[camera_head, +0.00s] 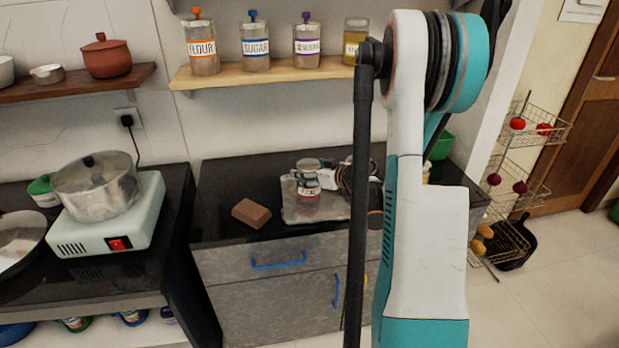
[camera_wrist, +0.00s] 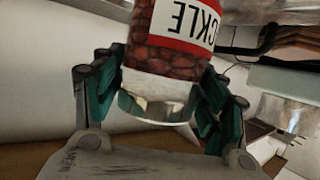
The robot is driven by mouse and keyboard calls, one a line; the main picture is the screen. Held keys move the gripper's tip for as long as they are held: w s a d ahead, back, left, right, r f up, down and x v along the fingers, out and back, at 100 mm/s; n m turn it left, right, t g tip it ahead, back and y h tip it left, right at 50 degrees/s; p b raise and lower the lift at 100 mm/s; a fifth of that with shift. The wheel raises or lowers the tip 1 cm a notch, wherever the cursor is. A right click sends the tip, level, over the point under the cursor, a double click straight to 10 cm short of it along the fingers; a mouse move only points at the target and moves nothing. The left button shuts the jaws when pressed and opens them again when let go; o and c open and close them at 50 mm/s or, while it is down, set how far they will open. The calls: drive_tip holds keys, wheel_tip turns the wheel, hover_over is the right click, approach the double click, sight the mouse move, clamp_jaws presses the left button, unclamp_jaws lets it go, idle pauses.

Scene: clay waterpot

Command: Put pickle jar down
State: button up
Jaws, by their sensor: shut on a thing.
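The pickle jar (camera_wrist: 172,55) has a red and white label and brown-red contents. In the wrist view its label reads upside down and its pale cap end (camera_wrist: 155,108) points toward the palm. My gripper (camera_wrist: 160,80) has its teal-padded fingers on both sides of the jar and is shut on it. In the head view the jar (camera_head: 308,187) is small, partly covered by my gripper (camera_head: 314,177), over a greyish board (camera_head: 332,210) on the black counter. I cannot tell whether its base touches the board.
A brown brick-like block (camera_head: 251,213) lies left of the board. A hotplate (camera_head: 110,228) with a metal pot (camera_head: 95,188) stands farther left. A wall shelf (camera_head: 275,75) with several labelled jars hangs above. Bare black counter (camera_head: 222,190) shows behind the block.

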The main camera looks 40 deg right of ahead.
drive_tip(key=shift+f, duration=0.3)
drive_tip(key=o, duration=1.6)
drive_tip(key=shift+s+r, duration=0.25)
drive_tip(key=p+v, duration=0.3)
drive_tip(key=v, duration=0.8)
drive_tip(key=shift+s+a+r+p, duration=0.1)
drive_tip(key=shift+s+p, duration=0.15)
drive_tip(key=shift+p, duration=0.05)
